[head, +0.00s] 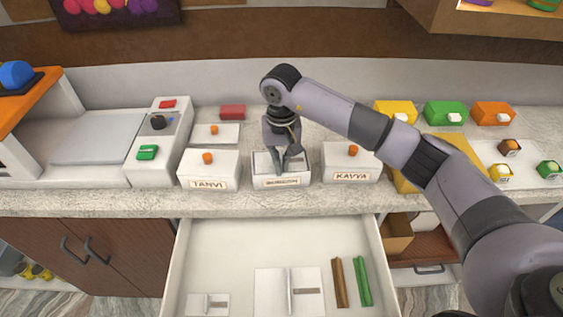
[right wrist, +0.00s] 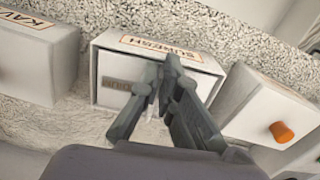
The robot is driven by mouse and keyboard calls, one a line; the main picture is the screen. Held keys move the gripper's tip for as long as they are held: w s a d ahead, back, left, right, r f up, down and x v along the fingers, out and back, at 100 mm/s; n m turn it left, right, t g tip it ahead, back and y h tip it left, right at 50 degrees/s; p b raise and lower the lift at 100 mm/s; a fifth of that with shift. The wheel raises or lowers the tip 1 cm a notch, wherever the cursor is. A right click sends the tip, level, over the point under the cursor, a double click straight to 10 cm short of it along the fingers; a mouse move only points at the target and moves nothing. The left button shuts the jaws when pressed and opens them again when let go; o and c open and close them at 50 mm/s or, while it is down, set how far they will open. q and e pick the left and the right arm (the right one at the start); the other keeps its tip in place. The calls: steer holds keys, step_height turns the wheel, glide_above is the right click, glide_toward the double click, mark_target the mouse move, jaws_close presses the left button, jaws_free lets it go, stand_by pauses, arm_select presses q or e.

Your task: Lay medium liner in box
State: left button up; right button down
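The open box (head: 281,182) labelled SURESH stands on the counter between two closed boxes; it also shows in the right wrist view (right wrist: 190,88). My right gripper (head: 286,165) reaches down into it from above, and its fingertips (right wrist: 163,68) are close together. Inside the box, a pale panel with a brown strip (right wrist: 118,87) looks like the medium liner, partly hidden by the fingers. The fingers appear shut on its thin upright fin. A small liner (head: 197,304) and a larger liner (head: 268,285) lie in the open drawer (head: 225,250). My left gripper is out of view.
The TANVI box (head: 208,171) and KAVYA box (head: 349,163), with orange knobs, stand close on either side. A brown bar (head: 339,283) and a green bar (head: 362,281) lie in the drawer. A scale (head: 97,140) stands at left; coloured boxes (head: 445,113) stand at right.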

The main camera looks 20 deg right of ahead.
stand_by(0.4)
steer(key=c, duration=1.7)
jaws_free()
steer(key=shift+r+p, duration=2.5)
steer(key=shift+r, duration=3.95)
